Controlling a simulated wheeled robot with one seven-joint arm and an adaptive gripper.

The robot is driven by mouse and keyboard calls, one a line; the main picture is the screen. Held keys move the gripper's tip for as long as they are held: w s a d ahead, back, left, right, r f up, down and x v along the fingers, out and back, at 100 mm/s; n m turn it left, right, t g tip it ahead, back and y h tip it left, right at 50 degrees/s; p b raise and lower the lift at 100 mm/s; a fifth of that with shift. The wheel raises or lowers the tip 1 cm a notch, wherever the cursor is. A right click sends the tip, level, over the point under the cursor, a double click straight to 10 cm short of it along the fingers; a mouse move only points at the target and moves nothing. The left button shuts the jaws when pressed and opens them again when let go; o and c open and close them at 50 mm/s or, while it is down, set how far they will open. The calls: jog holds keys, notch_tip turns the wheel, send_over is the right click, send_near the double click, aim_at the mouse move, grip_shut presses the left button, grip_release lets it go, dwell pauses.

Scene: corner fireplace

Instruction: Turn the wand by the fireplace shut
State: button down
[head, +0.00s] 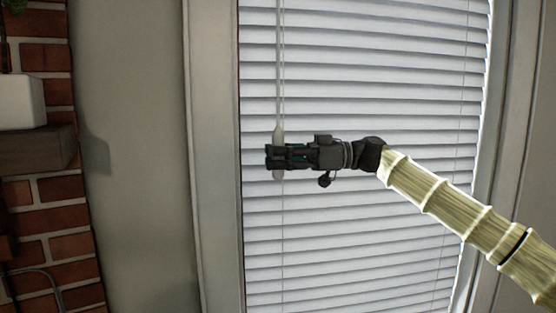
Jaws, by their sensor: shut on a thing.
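The wand (279,132) hangs at the left side of the window blind, with a pale handle at its lower end. Thin cords or a thin rod run up from it to the top of the picture. My gripper (279,157) reaches in from the right and is shut on the wand's handle. The handle's end shows just below the fingers, and its middle is hidden behind them. The blind (370,90) has white horizontal slats, with grey gaps or shading between them.
The white window frame (212,150) stands just left of the blind. Further left are a bare grey wall (130,200), red fireplace brick (50,190) and a dark mantel (35,150) with a white object (20,102) on it. My arm crosses the blind's lower right.

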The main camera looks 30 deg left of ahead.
dwell(0.4)
jog(key=c, duration=1.2)
grip_release()
jog(key=shift+c, duration=0.2)
jog(key=shift+d, duration=0.1)
jog(key=v, duration=1.2)
jog(key=shift+f, duration=0.1)
